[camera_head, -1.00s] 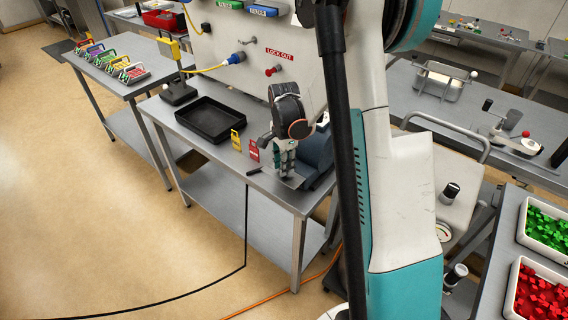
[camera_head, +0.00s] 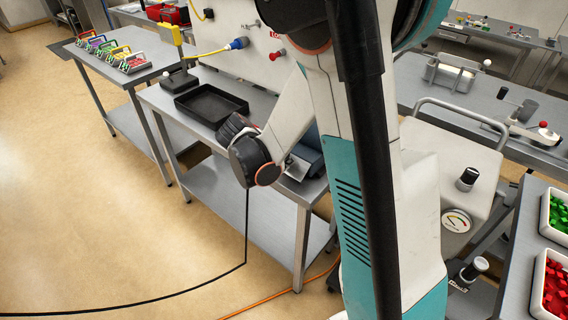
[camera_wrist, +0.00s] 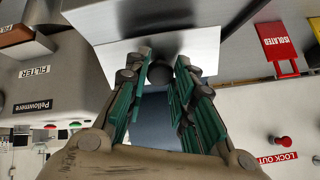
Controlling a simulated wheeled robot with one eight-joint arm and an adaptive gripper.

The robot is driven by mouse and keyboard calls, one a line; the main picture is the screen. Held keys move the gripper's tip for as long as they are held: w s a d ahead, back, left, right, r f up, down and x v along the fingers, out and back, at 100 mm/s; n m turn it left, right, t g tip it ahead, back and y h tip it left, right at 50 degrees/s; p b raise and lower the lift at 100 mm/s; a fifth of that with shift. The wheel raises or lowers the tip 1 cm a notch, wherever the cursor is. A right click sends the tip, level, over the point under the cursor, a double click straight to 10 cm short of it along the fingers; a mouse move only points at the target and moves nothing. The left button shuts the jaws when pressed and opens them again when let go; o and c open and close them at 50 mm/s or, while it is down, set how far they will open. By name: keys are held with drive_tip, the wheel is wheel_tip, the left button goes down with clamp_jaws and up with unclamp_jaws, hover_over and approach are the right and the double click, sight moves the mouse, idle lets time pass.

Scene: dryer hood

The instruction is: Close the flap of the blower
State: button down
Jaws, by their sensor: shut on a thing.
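My gripper (camera_wrist: 160,68) shows in the wrist view, its two green-padded fingers closed in on a dark round knob (camera_wrist: 160,75). The knob sits against a bright metal plate, which looks like the flap (camera_wrist: 205,58). Behind the fingers is a blue-grey body, likely the blower (camera_wrist: 155,122). In the head view the blower (camera_head: 308,155) stands at the table's right end, with the flap (camera_head: 296,169) as a small pale plate at its front. My arm hides my fingers and the knob there. How far the flap stands open is hard to tell.
A black tray (camera_head: 211,105) lies on the same metal table (camera_head: 170,110). A panel with a blue plug (camera_head: 238,43) and red knob stands behind. A red "isolated" tag (camera_wrist: 280,45) shows in the wrist view. Floor in front is clear, except for cables.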

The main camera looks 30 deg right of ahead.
drive_tip(key=f+h+b, duration=0.1)
drive_tip(key=b, duration=0.1)
drive_tip(key=f+t+h+b, duration=0.1)
drive_tip(key=b, duration=0.2)
drive_tip(key=f+h+b, duration=0.1)
drive_tip(key=h+b, duration=0.1)
drive_tip(key=shift+a+f+t+b, duration=0.15)
drive_tip(key=shift+a+t+b, duration=0.1)
drive_tip(key=shift+t+b, duration=0.1)
drive_tip(key=h+b, duration=0.1)
drive_tip(key=f+h+b, duration=0.1)
drive_tip(key=b, duration=0.1)
drive_tip(key=shift+d+t, duration=0.1)
drive_tip(key=shift+t, duration=0.25)
drive_tip(key=shift+d+f+t+h+b, duration=0.2)
drive_tip(key=shift+t+h+b, duration=0.1)
drive_tip(key=shift+h+b, duration=0.8)
drive_tip(key=shift+h, duration=0.3)
drive_tip(key=c, duration=1.3)
unclamp_jaws()
drive_tip(key=v, duration=1.2)
